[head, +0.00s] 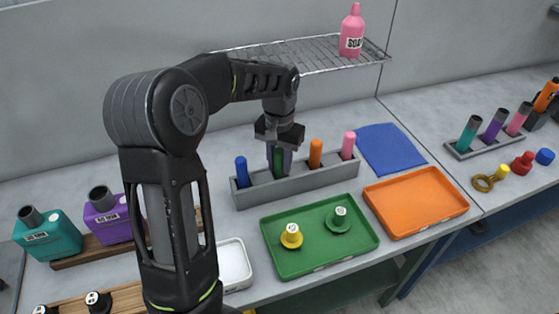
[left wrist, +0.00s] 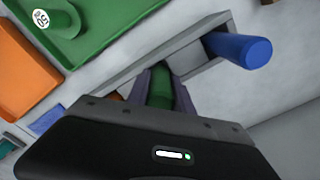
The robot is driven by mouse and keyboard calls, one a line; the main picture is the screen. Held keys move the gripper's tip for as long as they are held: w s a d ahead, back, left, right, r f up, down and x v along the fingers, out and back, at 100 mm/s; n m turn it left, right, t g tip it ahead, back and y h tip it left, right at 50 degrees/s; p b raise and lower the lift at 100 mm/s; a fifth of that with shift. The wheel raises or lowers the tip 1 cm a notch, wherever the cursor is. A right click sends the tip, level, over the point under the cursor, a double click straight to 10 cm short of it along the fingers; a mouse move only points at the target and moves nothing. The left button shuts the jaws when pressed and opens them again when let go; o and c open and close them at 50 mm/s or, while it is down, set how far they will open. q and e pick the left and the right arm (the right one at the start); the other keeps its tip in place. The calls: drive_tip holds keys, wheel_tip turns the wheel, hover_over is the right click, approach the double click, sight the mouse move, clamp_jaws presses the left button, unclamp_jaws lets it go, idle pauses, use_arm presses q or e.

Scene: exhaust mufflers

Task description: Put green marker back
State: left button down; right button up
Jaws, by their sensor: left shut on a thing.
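The green marker (head: 278,161) stands upright at the grey marker holder (head: 297,187), between the blue marker (head: 242,171) and the orange marker (head: 315,153). My left gripper (head: 279,158) comes down from above and is shut on the green marker. In the left wrist view the green marker (left wrist: 160,88) shows between the fingers, beside the holder (left wrist: 125,72) and the blue marker (left wrist: 238,49). Whether its lower end is fully seated in a slot is hidden. A pink marker (head: 348,145) stands at the holder's right end. My right gripper is not in view.
A green tray (head: 320,262) with a yellow and a green knob lies in front of the holder. An orange tray (head: 416,202) and a blue cloth (head: 390,148) lie to the right. A wire shelf (head: 300,54) with a pink soap bottle (head: 352,32) hangs above.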

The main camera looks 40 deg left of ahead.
use_arm(q)
drive_tip(key=shift+f, duration=0.2)
drive_tip(key=c, duration=1.1)
unclamp_jaws()
drive_tip(key=shift+r, duration=0.15)
wheel_tip(320, 180, up, 12)
drive_tip(key=shift+r, duration=0.1)
